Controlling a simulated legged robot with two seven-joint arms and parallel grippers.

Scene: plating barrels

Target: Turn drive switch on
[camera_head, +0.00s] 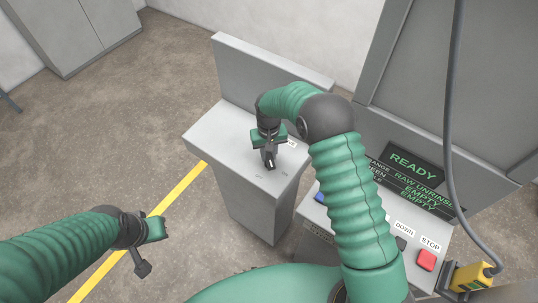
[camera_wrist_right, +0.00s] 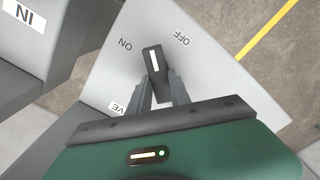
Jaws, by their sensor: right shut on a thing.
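The drive switch is a dark knob with a white line, seen in the right wrist view (camera_wrist_right: 153,60) on a pale grey panel. The word ON is printed to its left and OFF to its right. Its white line points between the two words. A label ending in "VE" is partly hidden by my gripper. My right gripper (camera_wrist_right: 158,92) has its fingers shut on the knob's sides. In the head view, my right gripper (camera_head: 269,160) reaches down to the top of the grey pedestal (camera_head: 225,133). My left gripper (camera_head: 145,255) hangs over the floor, away from the pedestal, its jaws unclear.
A console right of the pedestal carries a READY display (camera_head: 413,168), a red STOP button (camera_head: 426,260) and a DOWN label. A yellow pendant (camera_head: 470,277) hangs on a grey cable at the right. A yellow floor line (camera_head: 182,187) runs past the pedestal. Open floor lies left.

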